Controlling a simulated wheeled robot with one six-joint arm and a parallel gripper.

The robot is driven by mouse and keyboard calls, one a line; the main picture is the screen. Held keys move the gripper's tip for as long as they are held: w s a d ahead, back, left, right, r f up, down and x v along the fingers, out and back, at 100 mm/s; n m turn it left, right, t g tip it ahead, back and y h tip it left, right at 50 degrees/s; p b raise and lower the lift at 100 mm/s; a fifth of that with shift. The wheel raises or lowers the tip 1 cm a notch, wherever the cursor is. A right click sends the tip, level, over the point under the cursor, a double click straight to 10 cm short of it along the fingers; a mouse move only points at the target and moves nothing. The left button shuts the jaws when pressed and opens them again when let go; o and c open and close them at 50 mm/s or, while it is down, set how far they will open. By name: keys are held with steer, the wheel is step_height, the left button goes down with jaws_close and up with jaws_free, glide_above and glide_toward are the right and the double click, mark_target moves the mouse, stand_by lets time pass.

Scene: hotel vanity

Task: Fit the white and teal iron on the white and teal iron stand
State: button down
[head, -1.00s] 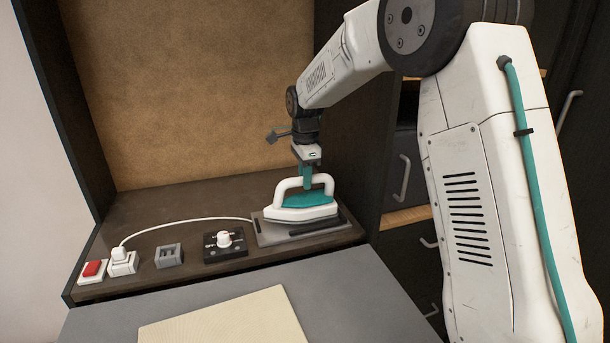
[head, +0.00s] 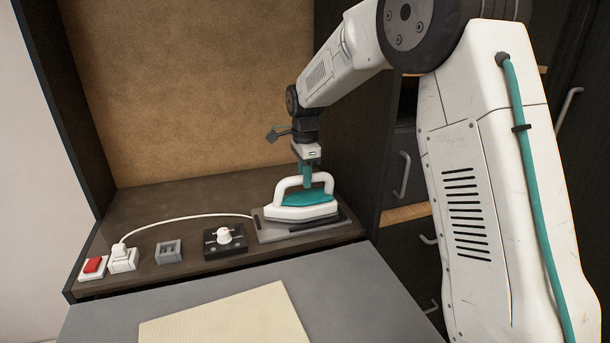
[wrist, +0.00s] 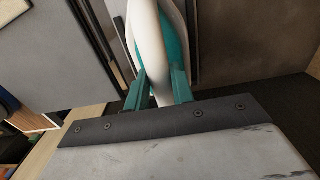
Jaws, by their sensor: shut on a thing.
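The iron (head: 318,209), white with a teal top and a white loop handle, lies flat at the right end of the brown shelf. It is over the iron stand (head: 270,236), which shows as a low grey plate with a dark raised edge along the front right. My gripper (head: 306,184) points down with its teal fingers shut on the iron's handle. In the wrist view the fingers (wrist: 161,88) sit either side of the white handle (wrist: 150,45). The iron hides most of the stand, and I cannot tell whether its sole is fully seated.
A white cord (head: 180,220) runs from behind the iron to a white plug (head: 123,261). A red switch (head: 92,267), a grey socket block (head: 169,252) and a dial box (head: 225,241) line the shelf front. A grey surface with a cream board (head: 225,322) lies nearer.

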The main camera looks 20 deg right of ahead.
steer(key=shift+f, duration=0.5)
stand_by(0.4)
steer(key=c, duration=1.1)
jaws_free()
steer(key=shift+f, duration=0.15)
